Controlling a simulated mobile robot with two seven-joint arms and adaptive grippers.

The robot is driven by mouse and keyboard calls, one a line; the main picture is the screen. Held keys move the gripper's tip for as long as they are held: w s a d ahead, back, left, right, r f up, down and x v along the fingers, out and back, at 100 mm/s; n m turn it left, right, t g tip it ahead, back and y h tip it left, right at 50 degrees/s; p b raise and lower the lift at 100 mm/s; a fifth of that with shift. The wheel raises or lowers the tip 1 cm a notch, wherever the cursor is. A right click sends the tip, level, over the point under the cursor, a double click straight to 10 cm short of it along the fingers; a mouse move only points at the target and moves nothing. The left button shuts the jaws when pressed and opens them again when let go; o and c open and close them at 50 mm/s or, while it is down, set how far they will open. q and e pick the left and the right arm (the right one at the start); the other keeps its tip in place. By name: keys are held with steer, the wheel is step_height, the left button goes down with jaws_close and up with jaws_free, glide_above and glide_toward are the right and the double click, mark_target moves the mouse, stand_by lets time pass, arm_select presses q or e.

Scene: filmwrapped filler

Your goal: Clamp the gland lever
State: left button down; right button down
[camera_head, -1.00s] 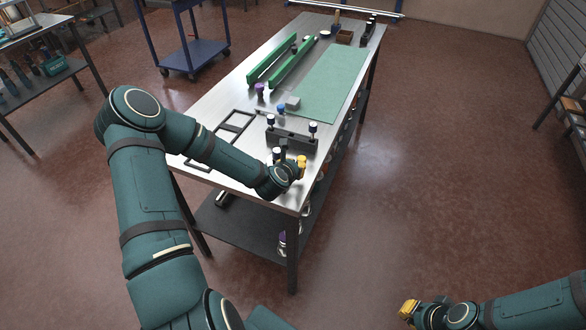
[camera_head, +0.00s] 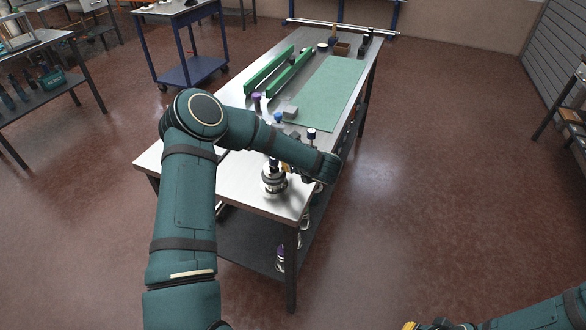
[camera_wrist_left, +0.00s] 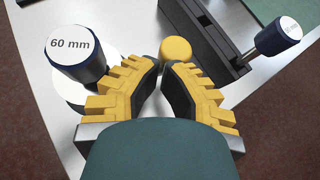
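In the left wrist view a round yellow knob (camera_wrist_left: 176,50) stands just beyond my left gripper (camera_wrist_left: 167,70). The gripper's fingers are apart with nothing between them. I cannot tell whether the knob is the gland lever's end. A navy cylinder (camera_wrist_left: 75,52) with a white top marked "60 mm" stands beside the left finger. In the head view a silver fitting (camera_head: 273,178) stands near the front of the bench, and my left forearm hides most of that gripper. My right gripper (camera_head: 413,326) shows only partly at the bottom edge, so its fingers are unclear.
A dark block (camera_wrist_left: 208,38) with a navy-capped post (camera_wrist_left: 281,38) lies right of the knob. The metal bench (camera_head: 232,180) carries a green mat (camera_head: 330,92), green rails (camera_head: 288,73) and a grey block (camera_head: 291,112). A blue cart (camera_head: 192,70) stands at the back left.

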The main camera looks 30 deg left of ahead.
arm_select(q)
steer(key=shift+w+a+n+g+y+b, duration=0.2)
steer(key=shift+a+n+g+b, duration=0.1)
steer(key=shift+n+g, duration=0.3)
steer(key=shift+w+a+n+g+y+b, duration=0.15)
steer(key=shift+n+g+y+b, duration=0.1)
steer(key=shift+n+g, duration=0.3)
steer(key=shift+a+n+g+b, duration=0.15)
steer(key=shift+n+g+b, duration=0.15)
steer(key=shift+n+g, duration=0.5)
arm_select(e)
steer(key=shift+s+a+f, duration=0.1)
steer(key=shift+s+f, duration=0.05)
steer(key=shift+f, duration=0.4)
steer(key=shift+s+f, duration=0.15)
steer(key=shift+f, duration=0.35)
arm_select(q)
steer(key=shift+s, duration=0.1)
